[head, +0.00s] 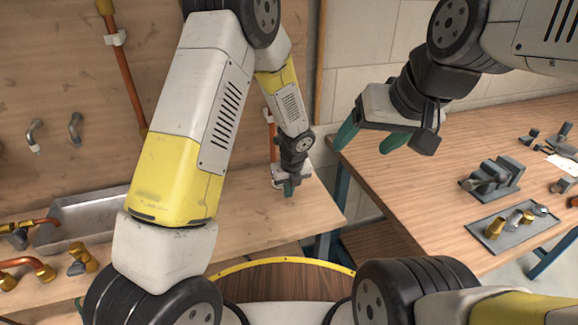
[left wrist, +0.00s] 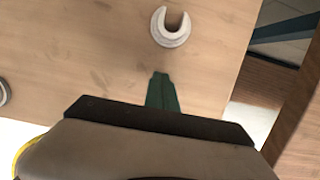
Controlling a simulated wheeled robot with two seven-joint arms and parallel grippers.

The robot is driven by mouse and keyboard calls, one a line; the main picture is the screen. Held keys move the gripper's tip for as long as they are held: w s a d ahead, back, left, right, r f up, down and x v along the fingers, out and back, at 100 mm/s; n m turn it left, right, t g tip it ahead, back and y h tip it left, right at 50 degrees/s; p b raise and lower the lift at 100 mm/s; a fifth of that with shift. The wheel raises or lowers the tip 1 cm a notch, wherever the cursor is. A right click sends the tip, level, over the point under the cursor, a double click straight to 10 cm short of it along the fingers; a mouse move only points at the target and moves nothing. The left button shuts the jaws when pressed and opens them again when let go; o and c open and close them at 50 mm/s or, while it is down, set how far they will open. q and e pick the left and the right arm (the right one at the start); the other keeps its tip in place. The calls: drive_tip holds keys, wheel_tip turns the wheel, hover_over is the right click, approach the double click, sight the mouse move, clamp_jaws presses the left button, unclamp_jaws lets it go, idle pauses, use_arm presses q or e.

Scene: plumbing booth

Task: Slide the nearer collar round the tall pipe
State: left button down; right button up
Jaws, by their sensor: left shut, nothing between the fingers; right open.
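A white C-shaped collar (left wrist: 171,27) lies on the wooden bench in the left wrist view, its gap towards the top of the picture. Part of a second pale ring-like piece (left wrist: 2,92) is cut off at the left edge. My left gripper (head: 288,190) is low over the bench, its green fingers shut and empty; in the left wrist view the fingertips (left wrist: 162,76) are apart from the collar. My right gripper (head: 371,139) is open and empty by the right table. A copper pipe (head: 122,72) rises on the back board; my left arm hides part of the board.
A metal tray (head: 88,218) and copper and brass fittings (head: 32,268) are on the bench at left. The right wooden table (head: 440,185) carries a grey clamp block (head: 492,178) and a mat with fittings (head: 500,240). A gap separates bench and table.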

use_arm(q)
drive_tip(key=shift+w+a+f, duration=0.1)
drive_tip(key=shift+w+a, duration=0.1)
drive_tip(key=shift+w, duration=0.45)
drive_tip(key=shift+w+a+f, duration=0.1)
drive_tip(key=shift+w+a, duration=0.15)
drive_tip(key=shift+w, duration=0.4)
drive_tip(key=shift+w+a, duration=0.2)
drive_tip(key=shift+w, duration=0.45)
drive_tip(key=shift+w+a, duration=0.25)
drive_tip(key=shift+w, duration=0.5)
drive_tip(key=shift+w+a, duration=0.25)
drive_tip(key=shift+w, duration=0.45)
drive_tip(key=shift+s+d, duration=0.1)
